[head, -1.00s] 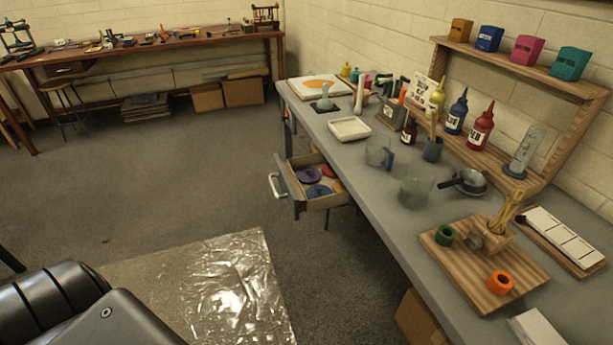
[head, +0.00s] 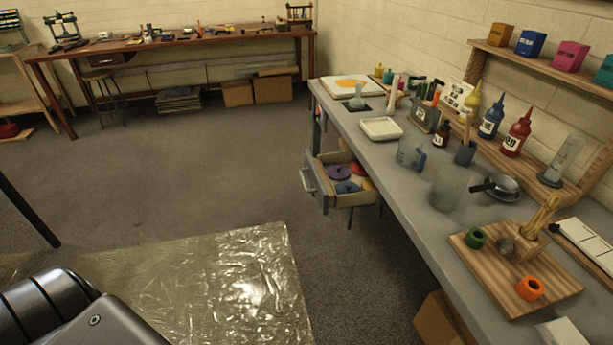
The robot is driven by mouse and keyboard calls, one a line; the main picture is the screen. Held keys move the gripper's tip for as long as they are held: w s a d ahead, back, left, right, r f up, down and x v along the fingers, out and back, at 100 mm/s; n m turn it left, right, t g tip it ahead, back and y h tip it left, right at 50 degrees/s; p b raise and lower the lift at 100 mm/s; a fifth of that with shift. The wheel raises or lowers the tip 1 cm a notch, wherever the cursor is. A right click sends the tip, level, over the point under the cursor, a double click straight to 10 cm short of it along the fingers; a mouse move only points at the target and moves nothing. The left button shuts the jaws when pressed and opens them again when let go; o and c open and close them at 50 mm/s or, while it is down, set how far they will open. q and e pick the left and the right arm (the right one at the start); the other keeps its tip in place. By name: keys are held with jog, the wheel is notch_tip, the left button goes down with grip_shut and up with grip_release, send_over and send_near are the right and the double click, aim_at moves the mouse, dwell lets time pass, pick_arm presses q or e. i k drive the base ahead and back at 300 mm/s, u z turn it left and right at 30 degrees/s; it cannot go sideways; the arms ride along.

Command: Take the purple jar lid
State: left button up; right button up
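The purple jar lid (head: 339,172) lies in the open drawer (head: 322,198) under the workbench, towards its back left. A blue lid (head: 347,187) lies in front of it. A red lid (head: 358,168) and an orange lid (head: 367,184) lie to its right, partly hidden by the drawer wall. Part of my arm shows at the lower left, well away from the drawer. Neither gripper's fingers show in the head view.
The grey workbench (head: 400,150) runs along the right wall, with a white tray (head: 380,128), a glass beaker (head: 449,188) and a wooden board (head: 490,262). A plastic sheet (head: 225,285) covers the floor in front. Grey floor lies open left of the drawer.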

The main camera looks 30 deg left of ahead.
aim_at(336, 171)
jog(key=u, duration=0.4)
jog(key=k, duration=0.5)
jog(key=u, duration=1.2)
jog(key=i, duration=0.8)
jog(key=u, duration=0.7)
jog(key=i, duration=0.85)
jog(key=z, duration=0.75)
jog(key=i, duration=0.75)
jog(key=z, duration=0.8)
